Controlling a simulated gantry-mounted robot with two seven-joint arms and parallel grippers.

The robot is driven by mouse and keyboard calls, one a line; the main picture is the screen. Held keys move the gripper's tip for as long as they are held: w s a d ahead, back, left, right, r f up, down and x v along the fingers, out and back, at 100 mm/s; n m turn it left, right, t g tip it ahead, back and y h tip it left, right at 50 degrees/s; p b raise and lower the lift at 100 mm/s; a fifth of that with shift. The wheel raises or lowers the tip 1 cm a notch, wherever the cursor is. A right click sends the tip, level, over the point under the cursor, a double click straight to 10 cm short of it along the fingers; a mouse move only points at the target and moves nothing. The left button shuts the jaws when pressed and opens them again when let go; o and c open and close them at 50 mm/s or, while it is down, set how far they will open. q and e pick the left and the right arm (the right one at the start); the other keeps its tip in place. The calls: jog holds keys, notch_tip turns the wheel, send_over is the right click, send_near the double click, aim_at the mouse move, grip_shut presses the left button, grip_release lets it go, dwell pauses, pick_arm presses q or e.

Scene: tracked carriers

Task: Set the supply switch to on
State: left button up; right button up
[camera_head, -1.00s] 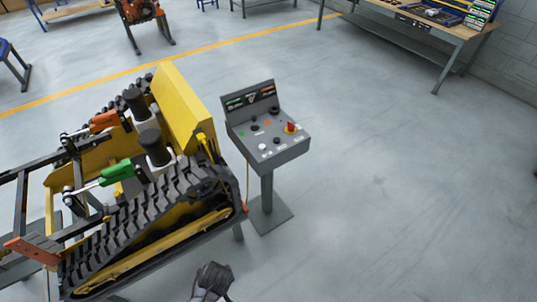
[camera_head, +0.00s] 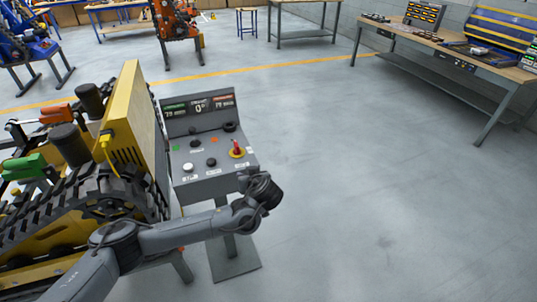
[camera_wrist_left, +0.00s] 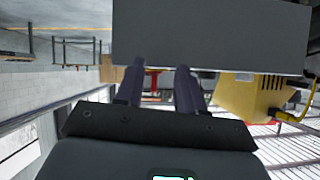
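The grey control panel (camera_head: 208,185) stands on a post at the middle left, beside the yellow tracked carrier (camera_head: 130,120). The labels are too small to read, so I cannot tell which control is the supply switch. My left gripper (camera_head: 264,192) is at the panel's front right corner, below the red handle. In the left wrist view its fingers (camera_wrist_left: 158,78) are apart and empty, with a blank grey surface (camera_wrist_left: 210,35) beyond them. My right gripper is out of view.
The carrier's black track (camera_head: 85,205) is close to the panel's left side. Open floor (camera_head: 350,200) lies to the right. A workbench (camera_head: 450,55) stands at the back right, and orange equipment (camera_head: 178,25) is at the back.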

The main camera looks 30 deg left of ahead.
pick_arm(q)
jog(key=n+t+y+b, duration=0.1)
jog(key=b, duration=0.4)
send_near(237, 146)
jog(key=a, duration=0.1)
jog(key=shift+w+a+f+t, duration=0.35)
jog(key=shift+w+f, duration=0.15)
jog(key=shift+w, duration=0.25)
jog(key=b+x, duration=0.2)
jog(key=x, duration=0.5)
jog(key=shift+a+f, duration=0.2)
jog(key=shift+x, duration=0.85)
jog(key=shift+r, duration=0.1)
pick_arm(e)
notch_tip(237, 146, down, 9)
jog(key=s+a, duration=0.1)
pick_arm(q)
jog(key=shift+c, duration=0.3)
grip_shut()
